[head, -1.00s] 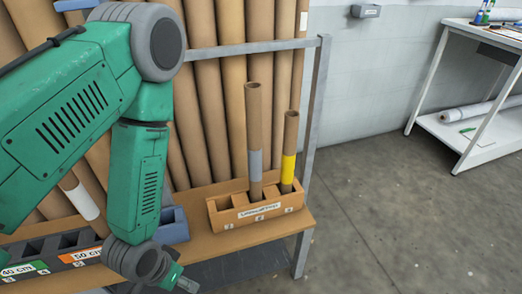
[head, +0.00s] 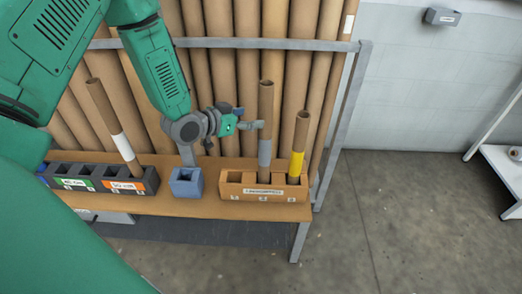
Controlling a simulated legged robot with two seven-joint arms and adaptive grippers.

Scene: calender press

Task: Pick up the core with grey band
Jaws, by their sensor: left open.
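The core with the grey band (head: 265,115) stands upright in the middle slot of the orange-brown box (head: 250,197) on the wooden shelf. Its grey band (head: 264,154) is just above the box. My left gripper (head: 255,125) is open, level with the upper part of this core, with its fingers pointing right towards the tube. I cannot tell whether a finger touches it. The core with the yellow band (head: 299,150) stands in the right slot of the same box. My right gripper is not in view.
A blue-grey holder (head: 187,185) stands left of the box. A core with a white band (head: 115,128) leans in the dark slotted tray (head: 95,179) at the left. Tall cardboard tubes (head: 217,65) stand behind a grey rail (head: 300,45).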

